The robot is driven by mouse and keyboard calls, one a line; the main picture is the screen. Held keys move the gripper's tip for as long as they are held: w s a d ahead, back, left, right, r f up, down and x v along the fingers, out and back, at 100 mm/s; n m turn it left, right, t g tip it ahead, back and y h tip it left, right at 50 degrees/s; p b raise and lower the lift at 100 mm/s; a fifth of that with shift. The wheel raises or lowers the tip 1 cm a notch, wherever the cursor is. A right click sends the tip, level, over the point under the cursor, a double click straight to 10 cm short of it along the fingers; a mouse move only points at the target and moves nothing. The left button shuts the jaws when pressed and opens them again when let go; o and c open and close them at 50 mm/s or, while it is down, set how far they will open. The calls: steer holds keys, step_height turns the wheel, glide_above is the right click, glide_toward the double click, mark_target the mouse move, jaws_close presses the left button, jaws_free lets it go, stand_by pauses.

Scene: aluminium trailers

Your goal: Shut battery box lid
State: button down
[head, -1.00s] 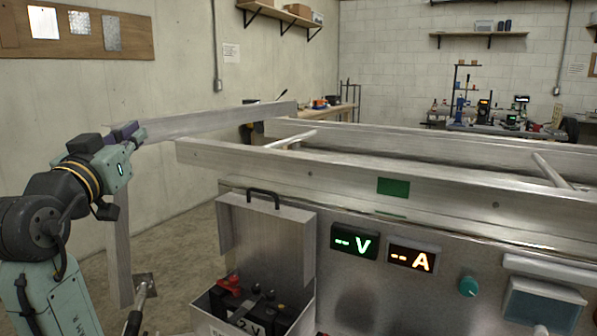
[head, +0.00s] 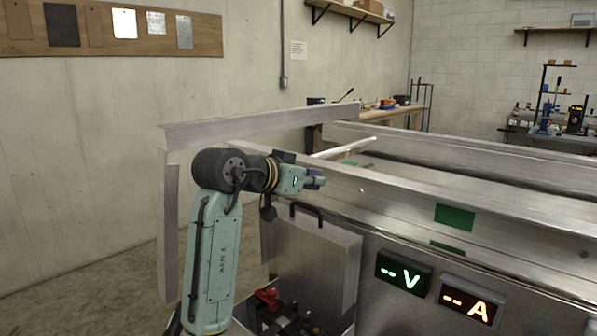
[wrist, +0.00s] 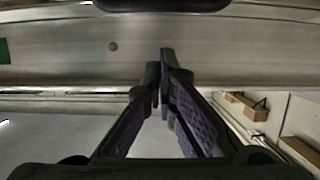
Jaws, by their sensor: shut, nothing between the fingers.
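The battery box lid (head: 325,264) is a grey metal panel with a black handle (head: 306,211) on its top edge. It stands open, upright against the trailer side. Below it, the open box holds a dark battery with a red terminal (head: 267,297); the box's lower part is cut off by the picture edge. My gripper (head: 320,180) is above the lid and handle, in front of the trailer rail, with no visible contact. In the wrist view the fingers (wrist: 160,68) are shut and empty. A dark bar, apparently the handle (wrist: 160,4), crosses the top edge.
The trailer's aluminium rail (head: 400,198) runs right from behind my gripper. An upright metal post (head: 171,230) and a crossbar (head: 260,122) stand behind my arm. Lit V (head: 403,273) and A (head: 468,302) displays are right of the lid. Bare floor lies at left.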

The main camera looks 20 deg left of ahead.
mark_target(305, 206)
steer(key=shift+s+a+f+p, duration=0.2)
steer(key=shift+s+a+f, duration=0.05)
steer(key=shift+s+f, duration=0.25)
steer(key=shift+s+a+f+p, duration=0.25)
steer(key=shift+s+f, duration=0.15)
steer(key=shift+s, duration=0.2)
steer(key=shift+s+f, duration=0.25)
steer(key=s+b, duration=0.2)
steer(key=shift+a+f+t+b, duration=0.3)
steer(key=shift+a+f+t, duration=0.05)
steer(key=shift+f+t, duration=0.05)
steer(key=s+a+f+t+h+b, duration=0.2)
steer(key=s+f+t+b, duration=0.4)
steer(key=b, duration=1.3)
steer(key=s+a+f+t+h+b, duration=0.3)
steer(key=s+f+t+b, duration=0.3)
steer(key=s+f+b, duration=0.5)
step_height(305, 206, down, 3)
steer(key=a+b, duration=0.1)
steer(key=b, duration=0.7)
steer(key=shift+s+f, duration=0.2)
steer(key=shift+s+a, duration=0.15)
steer(key=shift+a, duration=0.05)
